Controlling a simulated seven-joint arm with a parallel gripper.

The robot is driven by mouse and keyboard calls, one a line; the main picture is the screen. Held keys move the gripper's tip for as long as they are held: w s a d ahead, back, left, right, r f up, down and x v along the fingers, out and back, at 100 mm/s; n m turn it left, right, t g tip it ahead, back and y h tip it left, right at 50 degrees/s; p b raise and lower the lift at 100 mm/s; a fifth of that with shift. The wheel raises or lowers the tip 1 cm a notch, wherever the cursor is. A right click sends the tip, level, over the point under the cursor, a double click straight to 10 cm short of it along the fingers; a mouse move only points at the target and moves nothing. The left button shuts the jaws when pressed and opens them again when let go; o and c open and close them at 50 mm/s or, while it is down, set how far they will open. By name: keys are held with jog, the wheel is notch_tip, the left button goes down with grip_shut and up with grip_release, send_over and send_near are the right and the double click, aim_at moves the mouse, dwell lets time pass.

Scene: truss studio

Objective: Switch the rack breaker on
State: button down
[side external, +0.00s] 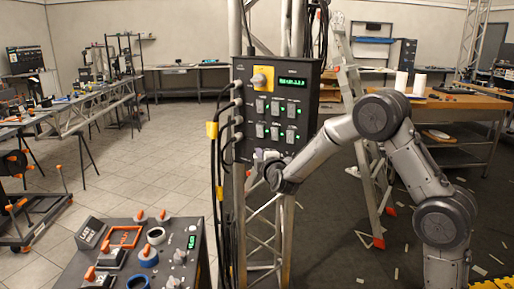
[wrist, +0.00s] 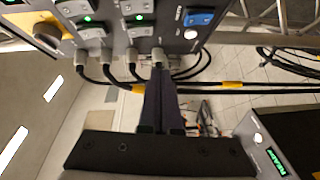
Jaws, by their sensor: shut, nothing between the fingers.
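A dark control box (side external: 277,140) is mounted upright on a metal truss in the side external view. Its face has a yellow plate with a round knob (side external: 262,78), a green display and rows of grey switches (side external: 275,131) with green lights beside several. The wrist view shows part of the panel (wrist: 168,28) along the top, with a blue rocker switch (wrist: 198,18). I cannot tell which control is the rack breaker. My gripper (wrist: 163,85) is shut and empty, its tips close to the cable connectors at the panel's edge. In the side view my gripper (side external: 265,160) is at the box's lower edge, partly hidden.
Black cables (side external: 219,150) with yellow tags hang down the box's left side; cables (wrist: 110,78) also cross near my fingers. A second console (side external: 135,255) with knobs and orange-tipped levers stands at the lower left. A stepladder (side external: 358,110) and workbench (side external: 450,105) stand behind my arm.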

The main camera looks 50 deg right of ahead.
jog(key=shift+v, duration=1.05)
jog(key=shift+f, duration=0.2)
jog(key=s+a+r+t+y, duration=0.1)
jog(key=s+a+r+t, duration=0.1)
jog(key=r, duration=0.5)
jog(key=s+a+r+t, duration=0.1)
jog(key=s+a+r, duration=0.1)
jog(key=r, duration=0.5)
jog(key=s+a+r+y, duration=0.4)
jog(key=s+a+y, duration=0.2)
jog(key=s+a, duration=0.25)
jog(key=s+a+f+m+g+y, duration=0.1)
jog(key=s+f+m+g, duration=0.4)
jog(key=s+f, duration=0.4)
jog(key=s+a+f+m+g+y, duration=0.1)
jog(key=s+f+m+g, duration=0.4)
jog(key=s+f, duration=0.5)
jog(key=s+a+g, duration=0.1)
jog(key=s, duration=0.5)
jog(key=shift+s+a+y, duration=0.25)
jog(key=shift+a+y, duration=0.05)
jog(key=shift+y, duration=0.1)
